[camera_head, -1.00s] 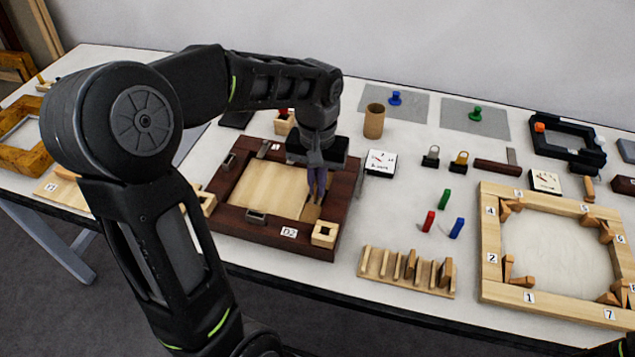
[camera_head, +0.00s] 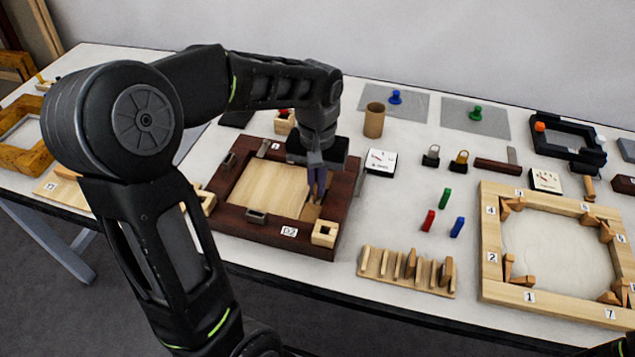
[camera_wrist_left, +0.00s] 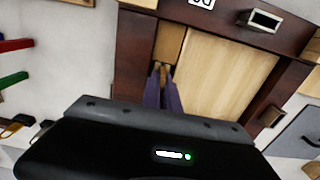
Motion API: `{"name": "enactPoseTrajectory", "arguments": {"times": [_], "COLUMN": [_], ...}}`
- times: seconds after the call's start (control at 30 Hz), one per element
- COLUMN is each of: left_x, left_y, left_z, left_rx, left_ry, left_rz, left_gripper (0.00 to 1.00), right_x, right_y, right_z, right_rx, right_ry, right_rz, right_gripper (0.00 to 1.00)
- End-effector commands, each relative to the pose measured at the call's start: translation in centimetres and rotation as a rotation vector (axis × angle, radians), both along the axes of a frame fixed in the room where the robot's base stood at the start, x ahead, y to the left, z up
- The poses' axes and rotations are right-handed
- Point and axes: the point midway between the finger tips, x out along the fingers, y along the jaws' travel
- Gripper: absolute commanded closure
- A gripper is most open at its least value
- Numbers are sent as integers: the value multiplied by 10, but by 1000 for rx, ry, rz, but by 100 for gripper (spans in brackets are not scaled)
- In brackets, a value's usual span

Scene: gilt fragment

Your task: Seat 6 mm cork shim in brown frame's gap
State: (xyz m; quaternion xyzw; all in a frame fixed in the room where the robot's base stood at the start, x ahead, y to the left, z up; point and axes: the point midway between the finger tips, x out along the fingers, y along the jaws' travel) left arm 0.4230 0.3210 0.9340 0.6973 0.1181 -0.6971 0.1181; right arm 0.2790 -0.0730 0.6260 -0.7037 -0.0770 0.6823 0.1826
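The brown frame (camera_head: 345,215) lies flat on the table left of centre, around a pale wood panel (camera_head: 265,190); it also shows in the left wrist view (camera_wrist_left: 135,45). A darker tan strip (camera_wrist_left: 170,42) lies along the gap between panel and rail. My left gripper (camera_head: 315,196) points down over this gap. In the left wrist view its fingers (camera_wrist_left: 160,72) are close together on a small tan piece, seemingly the cork shim (camera_wrist_left: 160,66). The fingers hide most of the shim, so how deep it sits is unclear. My right gripper is not in view.
A slotted wooden rack (camera_head: 375,271) with several upright pieces stands right of the brown frame. A small light wood block (camera_head: 325,233) sits on the frame's near right corner. A large pale frame (camera_head: 490,270) lies further right.

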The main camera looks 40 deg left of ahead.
Motion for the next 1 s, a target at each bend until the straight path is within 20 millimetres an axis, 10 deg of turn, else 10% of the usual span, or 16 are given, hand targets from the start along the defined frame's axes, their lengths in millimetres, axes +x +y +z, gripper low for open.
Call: {"name": "enactPoseTrajectory", "arguments": {"times": [0.27,0.7,1.0], "left_x": [0,0,2], "left_y": [0,0,0], "left_z": [-9,-7,25], "left_rx": [0,0,0], "left_ry": [1,0,-6], "left_rz": [0,0,0], "left_gripper": [100,70,70], "right_x": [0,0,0], "right_y": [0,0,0], "right_z": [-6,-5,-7], "right_rx": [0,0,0], "right_ry": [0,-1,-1], "right_rz": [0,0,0], "right_gripper": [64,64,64]}}
